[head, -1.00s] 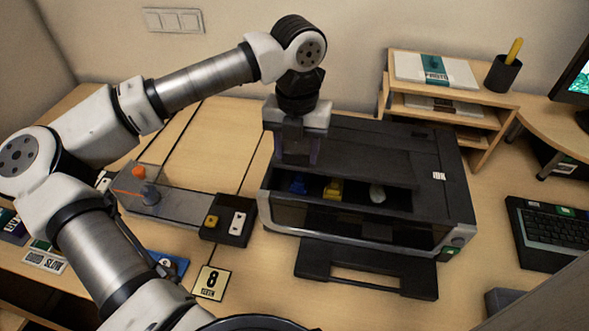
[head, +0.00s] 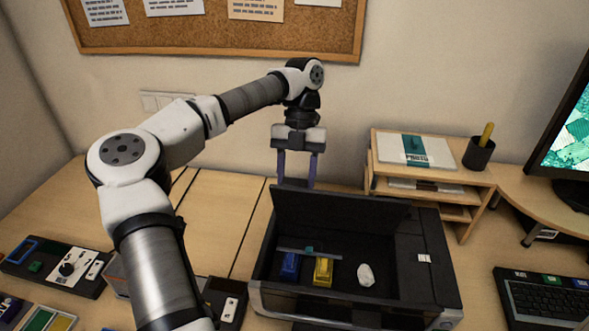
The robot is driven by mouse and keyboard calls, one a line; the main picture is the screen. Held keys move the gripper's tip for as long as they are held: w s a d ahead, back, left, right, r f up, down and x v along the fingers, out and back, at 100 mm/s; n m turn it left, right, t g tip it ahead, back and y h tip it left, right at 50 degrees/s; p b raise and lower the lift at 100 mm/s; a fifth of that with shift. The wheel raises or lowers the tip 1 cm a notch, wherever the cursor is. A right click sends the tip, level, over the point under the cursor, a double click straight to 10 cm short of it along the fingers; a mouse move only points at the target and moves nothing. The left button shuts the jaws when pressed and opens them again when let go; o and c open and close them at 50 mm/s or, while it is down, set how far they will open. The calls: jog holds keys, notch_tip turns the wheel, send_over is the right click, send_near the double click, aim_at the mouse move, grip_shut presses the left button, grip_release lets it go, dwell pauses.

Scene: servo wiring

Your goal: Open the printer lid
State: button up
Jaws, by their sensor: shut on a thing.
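The black printer (head: 412,245) stands on the desk. Its lid (head: 345,217) is raised and tilted back, so the inside is exposed. My gripper (head: 297,183) is shut on the lid's upper edge, near its left end. The lid hides part of the fingertips. Inside the printer I see a blue piece (head: 289,266), a yellow piece (head: 323,270), a white rounded piece (head: 365,275) and a thin grey bar (head: 309,252) with a teal part.
A wooden shelf (head: 440,180) with papers and a pen cup (head: 478,152) stands behind right. A keyboard (head: 545,299) and monitor (head: 566,140) are at the right. The wall is close behind.

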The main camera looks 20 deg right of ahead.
jog(key=shift+w+d+f+g+y+p, duration=0.35)
jog(key=shift+w+d+g+y+p, duration=0.25)
jog(key=shift+p, duration=0.4)
jog(key=shift+w, duration=0.1)
jog(key=o, duration=1.1)
jog(key=shift+o, duration=1.4)
jog(key=shift+w+d, duration=0.1)
jog(key=shift+w, duration=0.1)
jog(key=v, duration=0.7)
jog(key=shift+r, duration=0.35)
